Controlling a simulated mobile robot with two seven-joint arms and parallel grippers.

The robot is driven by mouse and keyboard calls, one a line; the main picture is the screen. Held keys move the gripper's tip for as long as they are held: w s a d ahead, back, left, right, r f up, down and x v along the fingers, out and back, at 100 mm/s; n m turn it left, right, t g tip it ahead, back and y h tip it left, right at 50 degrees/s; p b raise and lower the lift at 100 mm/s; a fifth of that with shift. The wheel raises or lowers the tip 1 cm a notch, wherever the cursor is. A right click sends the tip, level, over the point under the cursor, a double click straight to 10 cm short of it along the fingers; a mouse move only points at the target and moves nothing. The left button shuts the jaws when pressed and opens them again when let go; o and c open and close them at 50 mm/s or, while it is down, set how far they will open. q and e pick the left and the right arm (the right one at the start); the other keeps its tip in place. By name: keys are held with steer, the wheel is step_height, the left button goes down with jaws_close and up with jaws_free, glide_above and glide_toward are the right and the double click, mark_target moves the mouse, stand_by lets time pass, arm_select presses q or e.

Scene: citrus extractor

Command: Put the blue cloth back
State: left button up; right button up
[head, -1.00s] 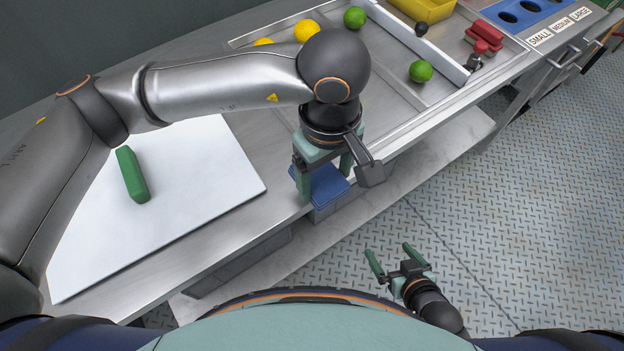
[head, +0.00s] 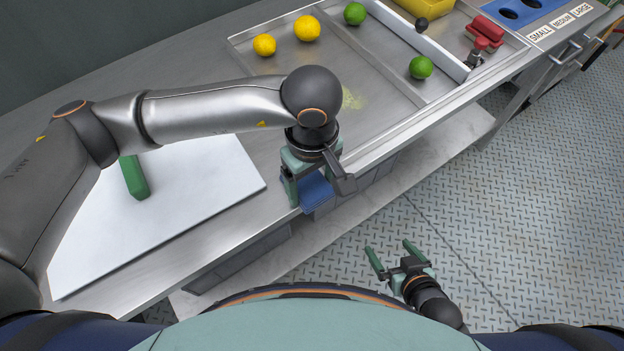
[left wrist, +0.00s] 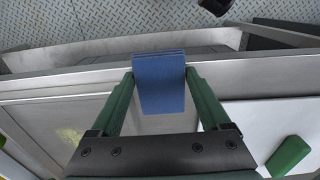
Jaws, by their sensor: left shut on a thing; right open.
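The blue cloth (head: 316,192) is a small folded pad at the front edge of the steel counter (head: 180,262). My left gripper (head: 310,188) is shut on it from above. In the left wrist view the cloth (left wrist: 160,82) sits between the two green fingers, over the counter's edge. Whether it touches the counter is not clear. My right gripper (head: 393,256) is open and empty, over the floor in front of the counter.
A white board (head: 215,185) with a green block (head: 134,178) lies left. A steel tray (head: 262,74) holds yellow and green fruit, a yellow-green smear (head: 352,99) and a divider. A red tool (head: 486,32) and blue holed panel (head: 548,8) are far right. Bins hang below the counter.

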mark_target(311, 186)
arm_select(q)
steer(key=o, duration=1.3)
steer(key=shift+r+p, duration=0.2)
steer(key=shift+p, duration=0.55)
steer(key=shift+r, duration=0.35)
step_height(311, 186, up, 12)
steer(key=shift+w+a+f+b, duration=0.15)
steer(key=shift+f+b, duration=0.1)
steer(key=shift+b, duration=0.6)
